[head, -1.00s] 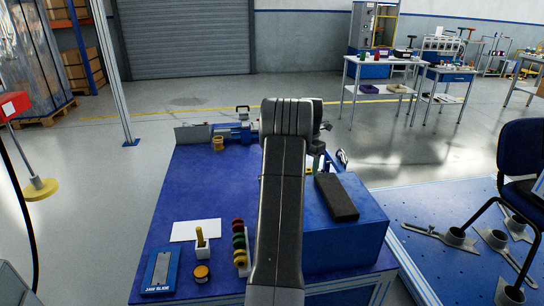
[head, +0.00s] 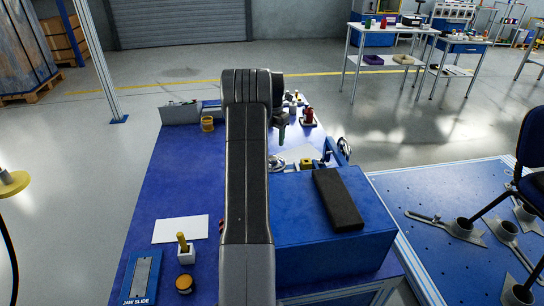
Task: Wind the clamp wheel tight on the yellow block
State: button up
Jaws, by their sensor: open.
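In the head view a blue clamp with a dark round handwheel (head: 344,148) stands at the far right of the blue bench, behind the blue box. A small yellow block (head: 307,164) sits beside the clamp's blue body (head: 330,153); whether the jaws touch it is too small to tell. My gripper (head: 281,131) points down, open, above the bench to the left of the wheel and apart from it. My own arm hides part of the gripper and the middle of the bench.
A blue box (head: 335,260) with a black pad (head: 337,199) on top stands in front of the clamp. A red-topped item (head: 308,117) stands behind it. A yellow cup (head: 207,124), white sheet (head: 181,229) and jaw slide tray (head: 142,277) lie on the left, with free bench between.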

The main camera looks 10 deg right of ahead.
notch_tip(320, 180, down, 10)
jog(key=shift+r+b, duration=0.25)
jog(key=shift+b, duration=0.05)
jog(key=c, duration=1)
jog(key=shift+o, duration=0.2)
jog(key=shift+m, duration=0.4)
